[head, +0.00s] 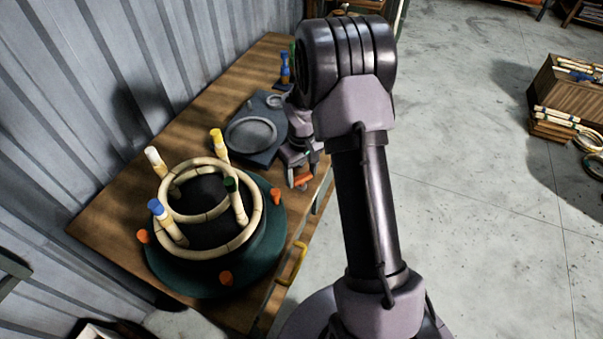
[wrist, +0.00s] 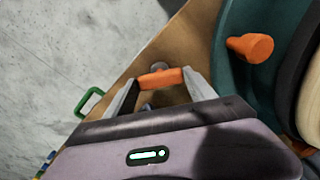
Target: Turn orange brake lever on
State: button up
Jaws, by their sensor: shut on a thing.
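The orange brake lever (wrist: 160,79) lies between my two fingers in the wrist view. My gripper (wrist: 158,90) is shut on it, one finger at each end of the orange part. In the head view, my gripper (head: 298,170) is low at the table's right edge, and the orange lever (head: 303,181) shows just below it. My wrist hides the lever's mount there, so its angle is hard to tell.
A dark green round base (head: 262,262) with orange knobs (head: 276,196) stands beside the lever. It carries a rattan ring frame (head: 215,247) with coloured-tipped posts. A grey plate fixture (head: 262,150) lies behind. A yellow handle (head: 292,265) juts from the table's front edge.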

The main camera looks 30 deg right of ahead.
aim_at(301, 177)
jog(key=m, duration=0.5)
jog(key=shift+m+b, duration=0.3)
jog(key=m+b, duration=0.1)
jog(key=m, duration=0.4)
jog(key=shift+m, duration=0.3)
jog(key=o, duration=1.4)
notch_tip(301, 177, up, 18)
jog(key=p, duration=0.6)
jog(key=shift+f, duration=0.25)
